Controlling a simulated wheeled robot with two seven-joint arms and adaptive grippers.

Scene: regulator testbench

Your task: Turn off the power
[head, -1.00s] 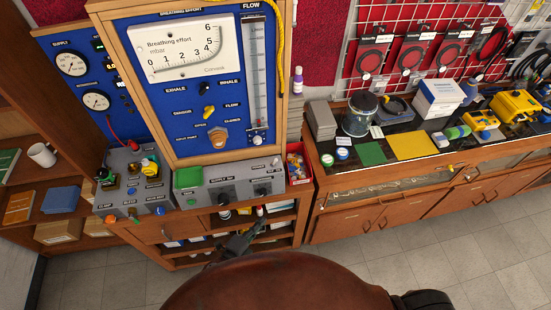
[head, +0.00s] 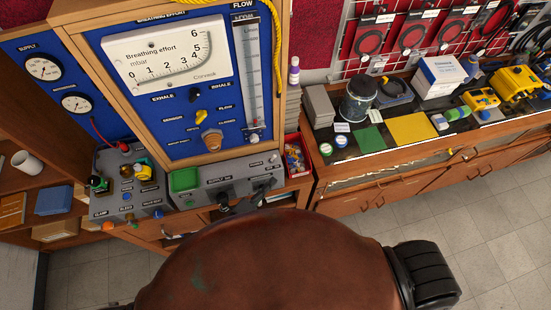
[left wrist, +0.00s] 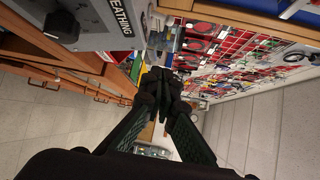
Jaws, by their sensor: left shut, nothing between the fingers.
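A grey control box (head: 228,187) with dark knobs and switch-like controls stands on the bench below the blue panel. Its small labels are mostly too small to read, so I cannot tell which control is the power. In the left wrist view a black knob (left wrist: 62,26) sits on the grey front beside a label ending in "EATHING". My left gripper (left wrist: 168,85) is shut and empty, its fingers clear of that knob. In the head view, only a dark part of it seems to show in front of the box's right end, mostly hidden. My right gripper is not in view.
A second grey box (head: 128,186) with coloured knobs stands to the left. A red bin (head: 297,163) is close on the right. The long bench (head: 375,165) carries a jar (head: 358,102), mats and yellow devices. Open floor (head: 490,250) lies at lower right.

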